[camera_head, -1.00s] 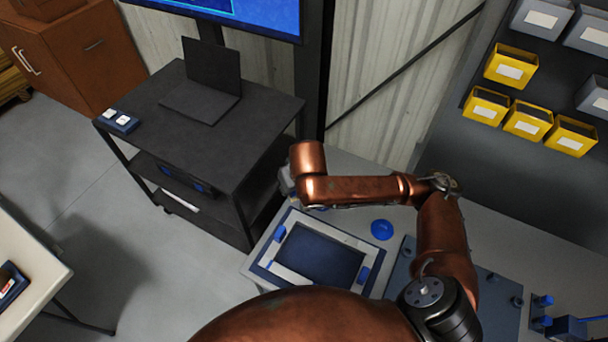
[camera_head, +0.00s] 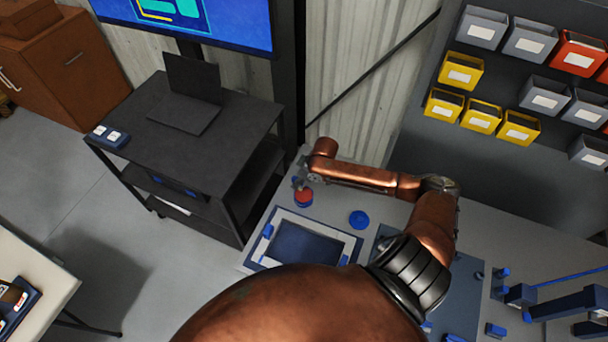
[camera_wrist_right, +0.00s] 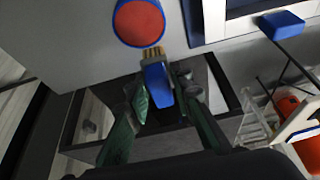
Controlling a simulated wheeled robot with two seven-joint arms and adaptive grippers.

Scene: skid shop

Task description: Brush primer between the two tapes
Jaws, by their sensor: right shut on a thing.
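My right gripper (camera_wrist_right: 163,92) is shut on a brush (camera_wrist_right: 157,80) with a blue handle and tan bristles. The bristles point at the near rim of a blue-rimmed pot of red primer (camera_wrist_right: 139,22); I cannot tell whether they touch it. In the head view the pot (camera_head: 304,198) stands directly below my right gripper (camera_head: 303,184), behind the panel. The dark blue panel (camera_head: 303,246) lies on the bench with light strips along its edges, which may be the tapes. My arm hides its near part. My left gripper is not in view.
A round blue disc (camera_head: 359,219) lies on the bench right of the panel. A grey-blue board (camera_head: 462,300) and blue fixtures (camera_head: 520,295) are further right. A dark cart (camera_head: 190,125) with a laptop stands beyond the bench's left edge. Bins (camera_head: 460,70) hang on the back wall.

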